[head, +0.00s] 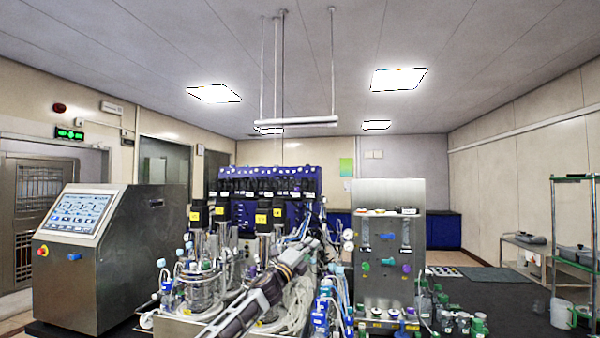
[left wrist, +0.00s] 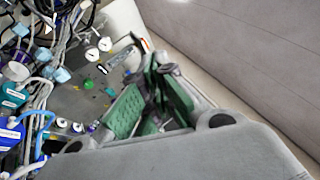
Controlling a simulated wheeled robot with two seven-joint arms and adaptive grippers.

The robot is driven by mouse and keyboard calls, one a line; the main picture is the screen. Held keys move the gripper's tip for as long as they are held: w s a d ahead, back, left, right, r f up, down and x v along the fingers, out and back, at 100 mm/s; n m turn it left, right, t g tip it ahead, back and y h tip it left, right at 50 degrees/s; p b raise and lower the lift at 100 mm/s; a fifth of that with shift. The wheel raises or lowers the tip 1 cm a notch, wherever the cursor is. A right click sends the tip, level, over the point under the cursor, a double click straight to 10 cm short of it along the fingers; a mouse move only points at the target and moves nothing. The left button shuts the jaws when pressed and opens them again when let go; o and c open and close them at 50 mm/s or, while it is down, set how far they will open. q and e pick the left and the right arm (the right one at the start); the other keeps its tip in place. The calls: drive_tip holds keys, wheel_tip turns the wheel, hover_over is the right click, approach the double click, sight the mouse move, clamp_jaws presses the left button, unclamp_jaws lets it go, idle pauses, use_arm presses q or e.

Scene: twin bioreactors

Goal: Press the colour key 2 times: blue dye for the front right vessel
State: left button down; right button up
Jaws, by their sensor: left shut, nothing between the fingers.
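My left gripper (head: 308,246) reaches in from the lower left, in front of the glassware, its tip short of the grey panel (head: 372,225) on the right. In the left wrist view its green-padded fingers (left wrist: 156,78) are shut and empty. The panel bears small coloured parts: a green one (head: 365,265), a blue one (head: 387,262) and a purple one (head: 407,268). I cannot tell which is the blue dye key. In the left wrist view a green knob (left wrist: 88,84) shows on the panel. A glass vessel (head: 200,284) stands at front left; my arm partly hides the front right one. My right gripper is out of view.
A control console (head: 110,262) with a lit screen stands at the left. Tubes and cables crowd around the vessels. Several small bottles (head: 462,322) stand right of the panel. A dark mat (head: 495,280) lies on the bench at the right.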

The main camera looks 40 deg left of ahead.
use_arm(q)
drive_tip(key=s+a+r+m+h, duration=0.15)
drive_tip(key=s+r+m, duration=0.3)
drive_tip(key=r, duration=0.45)
drive_tip(key=s+a+r+m, duration=0.25)
drive_tip(key=s+r, duration=0.35)
drive_tip(key=r, duration=0.3)
drive_tip(key=s+d+r+m+b, duration=0.1)
drive_tip(key=s+d+r+m, duration=0.3)
drive_tip(key=r, duration=0.3)
drive_tip(key=s+d+r+m+g+b, duration=0.1)
drive_tip(key=s+d+r+m, duration=0.4)
drive_tip(key=d+r, duration=0.2)
drive_tip(key=shift+d+r+h, duration=0.15)
drive_tip(key=shift+h, duration=0.2)
